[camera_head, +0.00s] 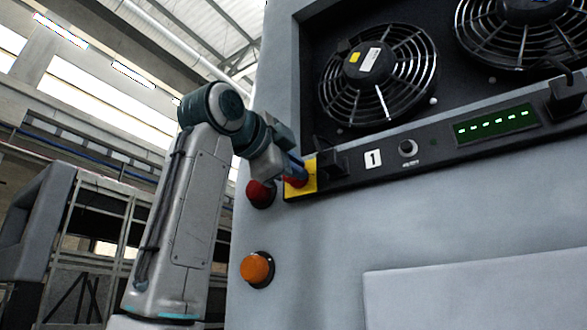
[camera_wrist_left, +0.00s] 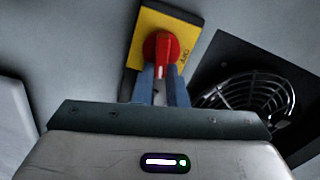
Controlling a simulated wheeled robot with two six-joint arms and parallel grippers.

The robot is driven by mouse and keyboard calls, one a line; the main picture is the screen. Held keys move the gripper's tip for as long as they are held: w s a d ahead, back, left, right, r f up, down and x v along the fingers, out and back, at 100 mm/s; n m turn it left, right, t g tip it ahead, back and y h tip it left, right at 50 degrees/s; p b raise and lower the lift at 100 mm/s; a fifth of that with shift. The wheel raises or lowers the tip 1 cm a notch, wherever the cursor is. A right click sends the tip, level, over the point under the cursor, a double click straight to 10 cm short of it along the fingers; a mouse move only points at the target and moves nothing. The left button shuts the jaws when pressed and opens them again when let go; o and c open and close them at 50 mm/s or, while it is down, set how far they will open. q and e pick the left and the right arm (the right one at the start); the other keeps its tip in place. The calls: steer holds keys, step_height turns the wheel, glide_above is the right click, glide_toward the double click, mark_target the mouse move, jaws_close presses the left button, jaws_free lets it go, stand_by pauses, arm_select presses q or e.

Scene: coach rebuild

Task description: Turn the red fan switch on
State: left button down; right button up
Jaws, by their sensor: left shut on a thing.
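The red fan switch (camera_wrist_left: 162,48) is a rotary knob on a yellow plate (camera_wrist_left: 182,27). In the head view the yellow plate (camera_head: 310,176) sits at the left end of the black control strip, with part of the red knob (camera_head: 297,182) showing below the fingers. My left gripper (camera_head: 291,170) reaches in from the left. In the left wrist view its two blue fingers (camera_wrist_left: 160,78) are shut on the knob's handle, one on each side. The handle points toward the gripper's palm in that view. My right gripper is in neither view.
A dark red button (camera_head: 260,193) and an orange button (camera_head: 256,268) are on the grey cabinet below and left of the switch. The strip has a small knob (camera_head: 407,147) and a green-lit display (camera_head: 495,124). Two fans are above; the near one (camera_head: 377,73) shows whole.

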arm_select(q)
steer(key=shift+f+m+b, duration=0.3)
steer(key=shift+m, duration=1)
steer(key=c, duration=1.5)
jaws_free()
steer(key=shift+o, duration=0.2)
steer(key=b+v, duration=0.5)
steer(key=v, duration=0.5)
steer(key=shift+s+a, duration=0.15)
steer(key=shift+s, duration=0.2)
